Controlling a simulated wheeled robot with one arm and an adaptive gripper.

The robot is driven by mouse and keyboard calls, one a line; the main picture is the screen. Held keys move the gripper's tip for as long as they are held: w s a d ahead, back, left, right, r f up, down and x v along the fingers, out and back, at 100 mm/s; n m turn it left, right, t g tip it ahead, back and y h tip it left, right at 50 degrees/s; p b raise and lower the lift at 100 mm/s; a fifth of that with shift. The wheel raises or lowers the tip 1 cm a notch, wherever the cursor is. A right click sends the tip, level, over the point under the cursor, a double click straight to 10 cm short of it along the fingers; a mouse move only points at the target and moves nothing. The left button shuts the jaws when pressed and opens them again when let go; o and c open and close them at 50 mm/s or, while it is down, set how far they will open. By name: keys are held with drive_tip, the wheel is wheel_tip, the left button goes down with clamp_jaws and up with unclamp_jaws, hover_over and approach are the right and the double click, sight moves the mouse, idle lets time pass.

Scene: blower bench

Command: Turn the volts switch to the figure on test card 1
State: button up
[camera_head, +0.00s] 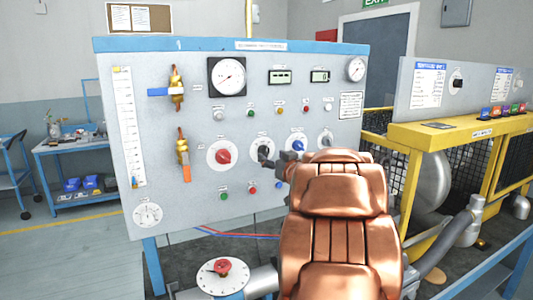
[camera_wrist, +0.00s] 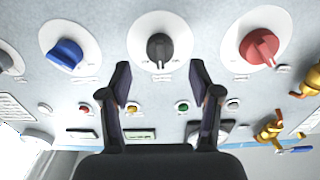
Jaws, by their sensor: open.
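A grey panel (camera_head: 190,100) carries a row of rotary knobs on white dials. A black knob (camera_head: 263,152) sits between a red knob (camera_head: 222,156) and a blue knob (camera_head: 298,146). In the wrist view the black knob (camera_wrist: 159,47) is ahead, between the open fingers of my gripper (camera_wrist: 160,85) and apart from them. My gripper (camera_head: 277,161) also shows in front of the panel, partly hidden by my arm. The knob labels are too small to read, so I cannot tell which is volts. Printed sheets (camera_head: 428,84) hang on the right-hand board; their text is unreadable.
Small buttons (camera_head: 252,188) line the panel below the knobs. Brass valves (camera_head: 183,150) stick out at its left. A yellow guarded frame (camera_head: 450,133) stands at the right, with coloured blocks (camera_head: 497,111) on top. A red knob on a round dial (camera_head: 222,268) is low in front.

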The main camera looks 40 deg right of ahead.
sight(267, 153)
drive_tip(key=shift+p+x, duration=0.45)
drive_tip(key=shift+x, duration=1.85)
drive_tip(key=c, duration=1.1)
drive_tip(key=shift+c, duration=0.2)
drive_tip(key=shift+f, duration=0.1)
drive_tip(key=n+b, duration=0.2)
drive_tip(key=n, duration=0.2)
drive_tip(key=shift+f+b, duration=0.1)
drive_tip(key=shift+b, duration=0.25)
drive_tip(key=shift+n+b, duration=1.2)
drive_tip(key=shift+n, duration=1.2)
